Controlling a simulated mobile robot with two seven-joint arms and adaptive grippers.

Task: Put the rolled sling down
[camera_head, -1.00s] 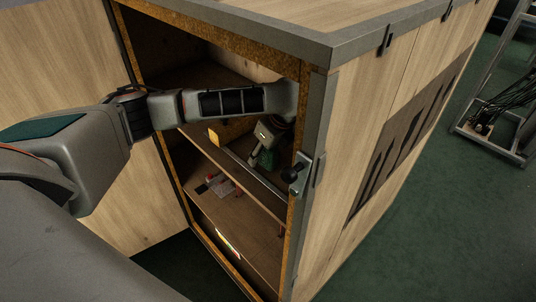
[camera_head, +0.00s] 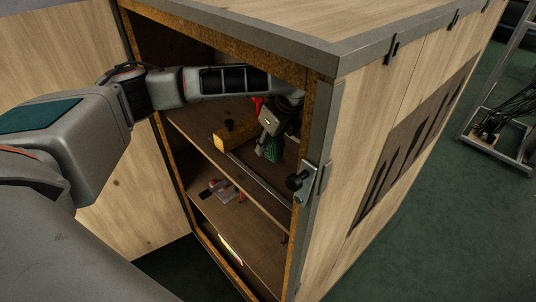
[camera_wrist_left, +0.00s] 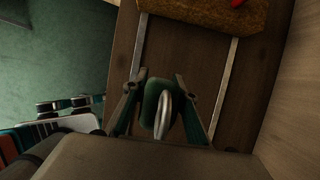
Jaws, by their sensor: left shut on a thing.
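The rolled sling (camera_head: 273,150) is a small dark green bundle inside the wooden cabinet, over the upper shelf (camera_head: 196,122). My left gripper (camera_head: 271,138) is shut on it and points down from the arm reaching through the cabinet opening. In the left wrist view the sling (camera_wrist_left: 152,100) sits between the two fingers (camera_wrist_left: 158,106), with a pale metal loop (camera_wrist_left: 163,115) in front of it. I cannot tell whether the sling touches the shelf. My right gripper is not in view.
A yellow-ended block (camera_head: 218,143) and a red item (camera_head: 257,103) are close to the gripper. A metal rail (camera_head: 262,178) edges the shelf. A red and white item (camera_head: 222,188) lies on the shelf below. The latch post (camera_head: 312,180) stands close at right.

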